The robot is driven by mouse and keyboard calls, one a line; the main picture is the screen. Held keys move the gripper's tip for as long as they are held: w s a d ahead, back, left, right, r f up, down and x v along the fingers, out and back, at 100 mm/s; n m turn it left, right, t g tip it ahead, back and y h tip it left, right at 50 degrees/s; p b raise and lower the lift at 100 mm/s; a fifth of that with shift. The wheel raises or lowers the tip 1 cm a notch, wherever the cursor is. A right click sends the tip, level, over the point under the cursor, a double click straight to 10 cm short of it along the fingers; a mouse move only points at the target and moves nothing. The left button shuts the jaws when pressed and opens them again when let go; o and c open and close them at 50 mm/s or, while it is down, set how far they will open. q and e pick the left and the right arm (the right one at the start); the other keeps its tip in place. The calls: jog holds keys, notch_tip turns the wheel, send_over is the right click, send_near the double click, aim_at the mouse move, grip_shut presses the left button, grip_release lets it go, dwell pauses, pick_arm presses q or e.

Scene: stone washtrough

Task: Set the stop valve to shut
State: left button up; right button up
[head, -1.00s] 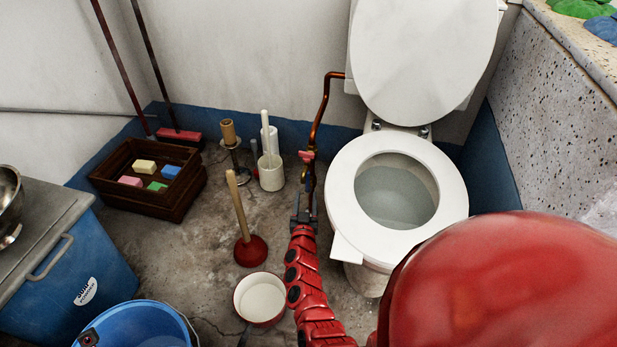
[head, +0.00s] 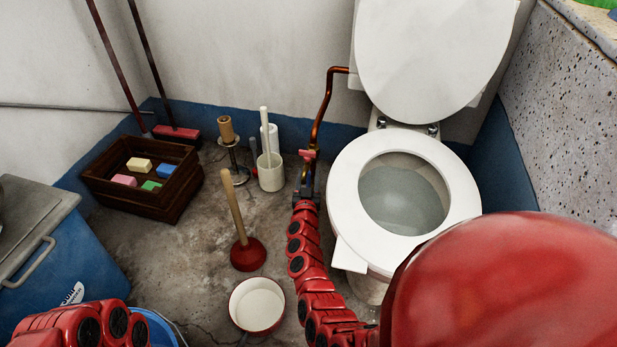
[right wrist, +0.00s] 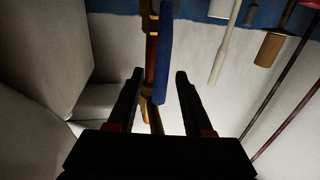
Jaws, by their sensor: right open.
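In the right wrist view a blue bar (right wrist: 165,55), which looks like the valve's lever, lies along the copper pipe (right wrist: 152,45). My right gripper (head: 307,183) is just below the red piece. In the wrist view its open fingers (right wrist: 158,76) stand either side of the blue bar's lower end; I see no contact. My right gripper hides the lower valve in the head view. My left gripper is out of frame.
The toilet (head: 350,205) stands close right of my right arm. A plunger (head: 248,253), a white bowl (head: 258,328), a brush holder (head: 271,180) and a paper-roll stand (head: 232,150) are to the left. A wooden crate (head: 160,208) holds sponges.

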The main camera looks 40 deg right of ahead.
grip_shut()
dwell(1.4)
